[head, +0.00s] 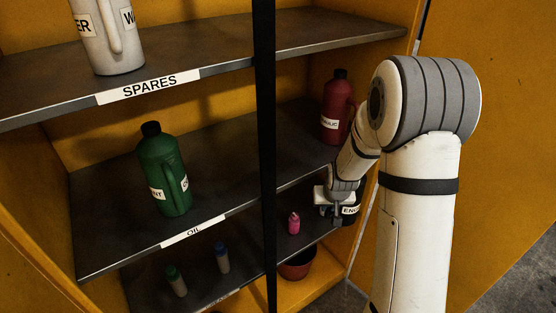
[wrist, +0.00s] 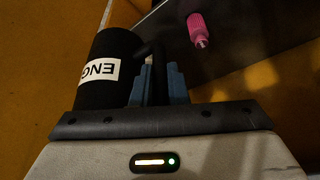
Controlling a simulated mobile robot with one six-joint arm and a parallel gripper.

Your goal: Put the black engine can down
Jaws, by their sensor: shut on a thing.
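The black engine can (wrist: 105,60) has a white label starting "ENG" and fills the left of the wrist view. My gripper (wrist: 158,85) is shut on its handle, with the blue finger pads on either side of it. In the head view my gripper (head: 338,202) is at the right side of the shelves, and the can (head: 350,212) shows only partly behind it. The can is in front of the lower shelf area, near the cabinet's right wall. I cannot tell whether its base touches anything.
A pink bottle (head: 293,223) stands on the lower shelf, left of my gripper. A red can (head: 337,108) and a green can (head: 163,170) stand on the middle shelf (head: 110,205). A dark red bowl (head: 298,265) sits below. A black post (head: 264,150) crosses the view.

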